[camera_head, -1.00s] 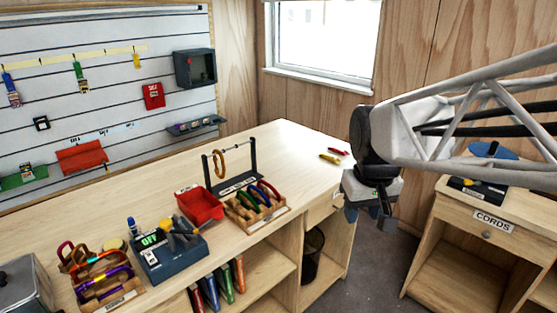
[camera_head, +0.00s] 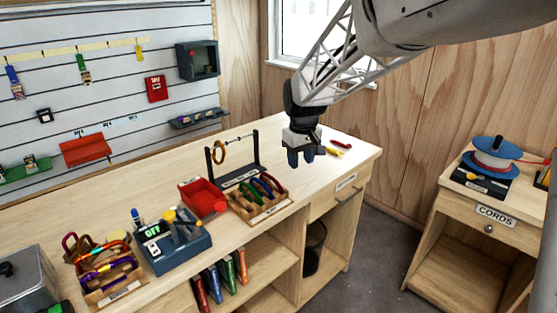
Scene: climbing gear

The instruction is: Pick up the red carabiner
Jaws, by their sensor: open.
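A wooden rack (camera_head: 283,207) on the workbench holds several coloured loops that look like carabiners; a red one (camera_head: 274,181) shows at its right end, beside blue and green ones. A small red thing (camera_head: 341,144) lies flat near the bench's far right end, too small to identify, with a yellow thing (camera_head: 333,151) beside it. My gripper (camera_head: 301,161) is open and empty, its fingers pointing down above the bench, to the right of the rack and left of the small red and yellow things. It appears to touch nothing.
A red bin (camera_head: 205,203) and a black stand (camera_head: 256,165) with a gold ring are close to the rack. A scale (camera_head: 175,252) and another loop rack (camera_head: 112,295) stand to the left. A separate cords table (camera_head: 444,195) is at right. The bench's right front is bare.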

